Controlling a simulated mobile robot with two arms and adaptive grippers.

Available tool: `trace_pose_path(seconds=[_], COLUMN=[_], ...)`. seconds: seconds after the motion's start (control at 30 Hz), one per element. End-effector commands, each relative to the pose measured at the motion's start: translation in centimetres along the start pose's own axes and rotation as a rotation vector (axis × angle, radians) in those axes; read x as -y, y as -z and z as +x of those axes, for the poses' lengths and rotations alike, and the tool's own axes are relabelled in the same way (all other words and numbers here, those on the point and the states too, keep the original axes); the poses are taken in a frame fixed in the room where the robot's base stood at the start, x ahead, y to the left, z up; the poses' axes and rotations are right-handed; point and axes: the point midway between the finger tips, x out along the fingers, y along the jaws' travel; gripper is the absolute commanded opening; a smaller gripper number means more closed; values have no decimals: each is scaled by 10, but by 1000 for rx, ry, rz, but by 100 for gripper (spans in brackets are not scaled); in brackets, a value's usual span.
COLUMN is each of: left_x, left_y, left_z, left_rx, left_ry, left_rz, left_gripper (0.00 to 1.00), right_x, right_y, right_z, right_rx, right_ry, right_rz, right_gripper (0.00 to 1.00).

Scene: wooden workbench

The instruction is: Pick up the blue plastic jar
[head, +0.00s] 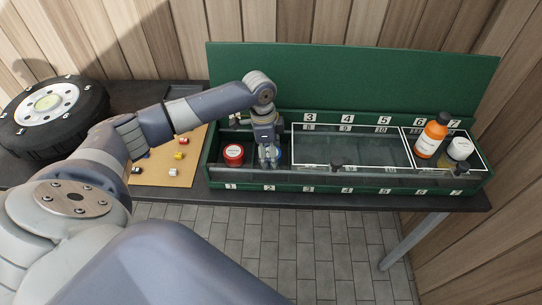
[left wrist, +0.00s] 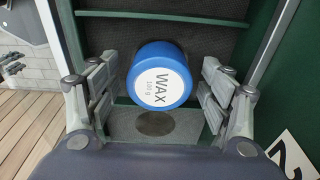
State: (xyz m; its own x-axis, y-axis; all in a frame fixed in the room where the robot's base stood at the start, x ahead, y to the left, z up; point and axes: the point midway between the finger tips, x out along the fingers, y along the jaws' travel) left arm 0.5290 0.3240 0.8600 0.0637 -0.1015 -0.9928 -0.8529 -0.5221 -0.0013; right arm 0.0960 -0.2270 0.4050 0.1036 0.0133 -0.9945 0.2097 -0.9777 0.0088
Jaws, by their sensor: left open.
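The blue plastic jar (left wrist: 176,62) shows in the left wrist view, its round lid facing the camera with a white label reading "WAX 100 g". It stands in a dark-floored compartment of the green box (head: 352,72). My left gripper (head: 269,158) is open and points down into the box in the head view. In the left wrist view the jar sits between the two spread fingers, with a visible gap on each side. In the head view the gripper hides the jar. My right gripper is in neither view.
A red-lidded jar (head: 233,153) stands just left of my gripper in the box. Clear lids (head: 345,146) cover the compartments to the right. An orange bottle (head: 432,136) and a white-capped jar (head: 460,148) stand at the right end. A tyre (head: 50,118) lies far left.

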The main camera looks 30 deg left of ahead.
Motion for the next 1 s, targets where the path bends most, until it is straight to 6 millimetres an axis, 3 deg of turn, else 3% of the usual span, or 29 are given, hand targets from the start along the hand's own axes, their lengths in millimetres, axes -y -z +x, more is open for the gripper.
trace_pose_path(seconds=[0.1,0.33,0.67,0.77,1.0], left_x=[0,0,0,1,2], left_y=[0,0,0,2,8], left_z=[0,0,-4,-14,-62], left_rx=[0,0,-1,-3,-3], left_ry=[0,-1,0,2,3], left_rz=[0,0,-1,-1,-1], left_gripper=[71,21,21,21,21], right_x=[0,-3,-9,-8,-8], right_y=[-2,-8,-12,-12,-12], right_z=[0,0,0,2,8], right_rx=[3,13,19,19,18], right_ry=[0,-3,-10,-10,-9], right_rz=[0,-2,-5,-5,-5], right_gripper=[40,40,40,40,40])
